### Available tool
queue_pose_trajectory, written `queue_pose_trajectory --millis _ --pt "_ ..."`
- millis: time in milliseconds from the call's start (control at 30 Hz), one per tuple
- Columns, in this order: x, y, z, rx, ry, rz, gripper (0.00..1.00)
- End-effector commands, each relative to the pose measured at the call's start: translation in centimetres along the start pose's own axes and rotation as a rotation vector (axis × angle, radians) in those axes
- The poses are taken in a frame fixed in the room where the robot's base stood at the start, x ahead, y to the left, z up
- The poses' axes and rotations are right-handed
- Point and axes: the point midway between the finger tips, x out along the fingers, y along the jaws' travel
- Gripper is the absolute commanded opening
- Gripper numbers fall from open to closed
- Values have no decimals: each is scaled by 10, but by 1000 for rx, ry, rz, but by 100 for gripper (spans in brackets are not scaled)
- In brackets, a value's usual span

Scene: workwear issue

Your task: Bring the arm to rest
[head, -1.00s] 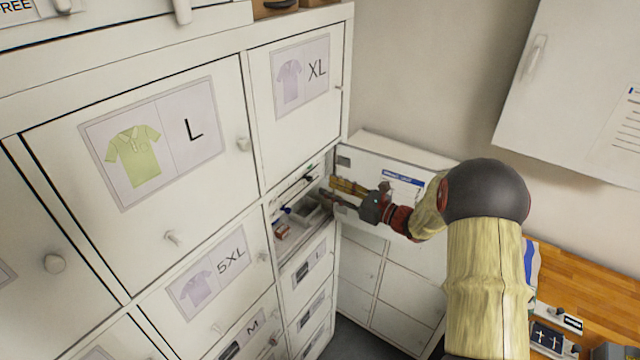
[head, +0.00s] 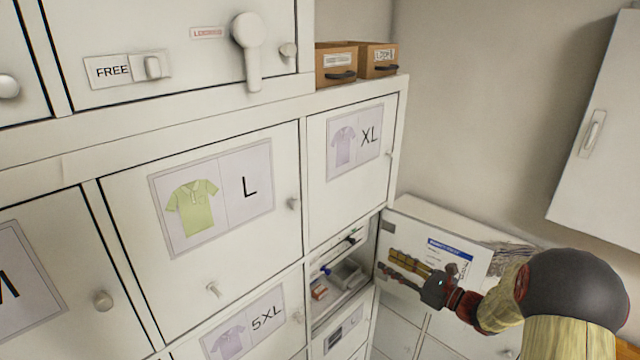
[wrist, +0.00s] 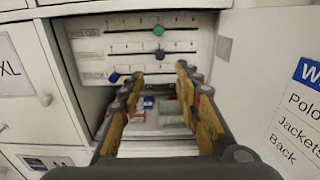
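My gripper (head: 388,265) is at the right of the locker wall, in front of the open door (head: 405,232) of a small compartment (head: 343,272). In the wrist view its two yellow-padded fingers (wrist: 157,88) are spread apart with nothing between them.
The open door with a printed sheet (wrist: 303,105) stands close on the right in the wrist view. Closed L (head: 250,215) and XL (head: 345,180) doors are left of and above the compartment. Cardboard drawer boxes (head: 357,62) sit on top. A white wall cabinet (head: 600,140) hangs at right.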

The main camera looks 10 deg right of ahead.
Motion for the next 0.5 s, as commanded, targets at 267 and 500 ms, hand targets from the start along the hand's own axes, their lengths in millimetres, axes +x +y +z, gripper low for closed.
queue_pose_trajectory --millis 267,500 --pt "-25 80 -73 -220 268 257 33" --pt "-87 190 -108 -672 514 726 33"
